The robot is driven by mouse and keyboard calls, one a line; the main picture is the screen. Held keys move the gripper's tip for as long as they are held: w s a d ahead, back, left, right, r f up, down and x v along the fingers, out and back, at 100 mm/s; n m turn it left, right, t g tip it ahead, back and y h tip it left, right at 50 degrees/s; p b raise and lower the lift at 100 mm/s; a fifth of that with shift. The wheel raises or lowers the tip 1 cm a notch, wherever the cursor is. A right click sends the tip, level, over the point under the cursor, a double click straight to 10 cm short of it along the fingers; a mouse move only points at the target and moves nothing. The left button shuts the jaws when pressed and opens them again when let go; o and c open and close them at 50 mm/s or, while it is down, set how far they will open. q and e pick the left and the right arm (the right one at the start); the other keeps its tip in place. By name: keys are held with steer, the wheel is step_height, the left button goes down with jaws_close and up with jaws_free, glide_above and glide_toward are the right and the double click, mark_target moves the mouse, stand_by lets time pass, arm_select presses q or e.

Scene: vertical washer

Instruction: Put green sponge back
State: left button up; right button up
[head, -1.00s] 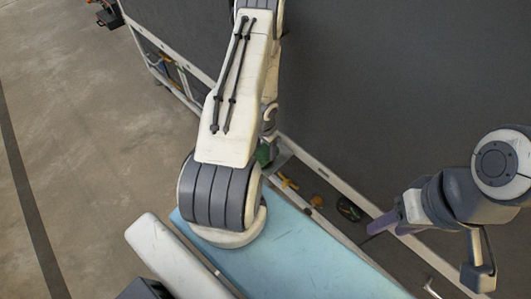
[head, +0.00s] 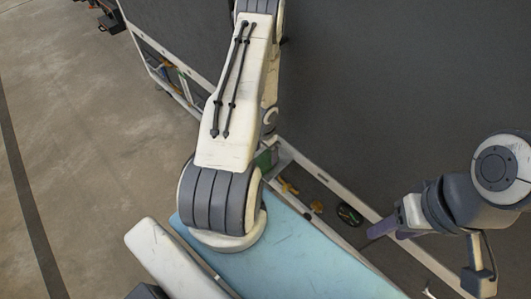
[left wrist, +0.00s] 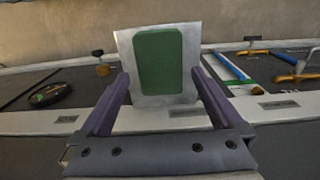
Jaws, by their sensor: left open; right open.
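The green sponge (left wrist: 158,60) stands out in the left wrist view against a pale square plate (left wrist: 124,44). My left gripper (left wrist: 160,80) is open, with its two purple fingers on either side of the sponge; I cannot tell whether they touch it. In the head view a bit of the green sponge (head: 263,160) shows beside my left arm, which hides the left gripper there. My right gripper (head: 381,228) has purple fingers and is open, away from the sponge at the right.
A long white-framed shelf (head: 329,181) runs along a dark grey panel (head: 400,80). It holds a round black item (head: 349,214) and yellow-orange tools (head: 287,186). In the left wrist view, blue and orange tools (left wrist: 228,67) lie right of the sponge. Open floor (head: 80,130) is at the left.

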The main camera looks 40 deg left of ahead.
arm_select(q)
step_height(320, 180, up, 9)
steer(key=p, duration=0.7)
step_height(320, 180, up, 12)
steer(key=y, duration=0.1)
glide_above(265, 159)
steer(key=w+d, duration=0.3)
steer(key=w, duration=0.1)
steer(key=s+d+r+t, duration=0.2)
steer(key=s+d+r, duration=0.1)
steer(key=d+r, duration=0.9)
steer(key=s+d+r+m+g+h, duration=0.1)
steer(key=s+d+r+m, duration=0.2)
steer(key=s+d+r, duration=0.3)
steer(key=s+d+r+m+g, duration=0.1)
steer(key=s+d+r+m, duration=0.2)
steer(key=s+d+r, duration=0.3)
steer(key=s+d, duration=0.4)
steer(key=s, duration=0.1)
steer(key=shift+h, duration=0.4)
